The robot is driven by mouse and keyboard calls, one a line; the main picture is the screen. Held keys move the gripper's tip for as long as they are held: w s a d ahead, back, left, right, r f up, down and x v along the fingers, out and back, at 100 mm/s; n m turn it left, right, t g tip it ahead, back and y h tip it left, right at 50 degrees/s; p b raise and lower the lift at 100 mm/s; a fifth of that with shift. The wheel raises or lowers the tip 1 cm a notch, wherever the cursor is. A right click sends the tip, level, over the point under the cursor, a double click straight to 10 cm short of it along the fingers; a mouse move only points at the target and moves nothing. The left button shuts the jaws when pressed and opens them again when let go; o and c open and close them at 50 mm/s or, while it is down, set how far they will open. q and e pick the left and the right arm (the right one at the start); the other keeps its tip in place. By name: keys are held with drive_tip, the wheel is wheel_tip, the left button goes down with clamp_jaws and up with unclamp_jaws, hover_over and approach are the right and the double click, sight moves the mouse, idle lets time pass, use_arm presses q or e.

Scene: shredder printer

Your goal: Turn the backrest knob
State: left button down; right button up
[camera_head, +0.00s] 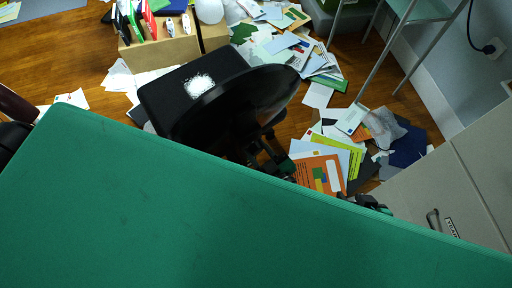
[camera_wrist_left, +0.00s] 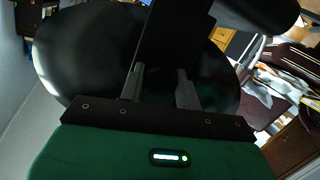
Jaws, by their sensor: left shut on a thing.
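The black office chair (camera_head: 235,112) stands beyond the green surface, with its rounded backrest facing me. The back of the backrest also fills much of the left wrist view (camera_wrist_left: 80,55), with a dark upright bar (camera_wrist_left: 172,38) at its middle. My left gripper (camera_head: 276,162) is at the chair's lower right side, partly behind the green edge. In the left wrist view its two grey fingers (camera_wrist_left: 159,85) are closed on the backrest knob, which is dark and mostly hidden between them. Only a small dark part of my right gripper (camera_head: 372,203) shows over the green edge; its fingers cannot be made out.
A large green surface (camera_head: 190,220) fills the foreground. A cardboard box (camera_head: 160,50) with binders stands at the back left. Papers and folders (camera_head: 320,170) litter the wooden floor. A grey cabinet (camera_head: 445,185) is at the right, and a metal-legged stand (camera_head: 375,60) is at the back right.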

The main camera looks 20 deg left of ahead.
use_arm(q)
drive_tip(key=n+b, duration=0.1)
drive_tip(key=n, duration=0.2)
drive_tip(key=shift+f+t+b, duration=0.2)
drive_tip(key=shift+t+b, duration=0.1)
drive_tip(key=shift+b, duration=0.1)
drive_tip(key=shift+n, duration=0.6)
drive_tip(key=shift+r+n, duration=0.2)
drive_tip(key=shift+n, duration=0.1)
drive_tip(key=shift+t+h+b, duration=0.3)
drive_tip(key=shift+f, duration=0.15)
drive_tip(key=shift+f+n+b, duration=0.1)
drive_tip(key=shift+n+b, duration=1.05)
drive_tip(key=shift+n, duration=0.05)
drive_tip(key=n+t+b, duration=0.1)
drive_tip(key=n+b, duration=0.2)
drive_tip(key=n, duration=0.1)
drive_tip(key=shift+b, duration=0.3)
drive_tip(key=shift+r+n, duration=0.25)
drive_tip(key=shift+n, duration=0.25)
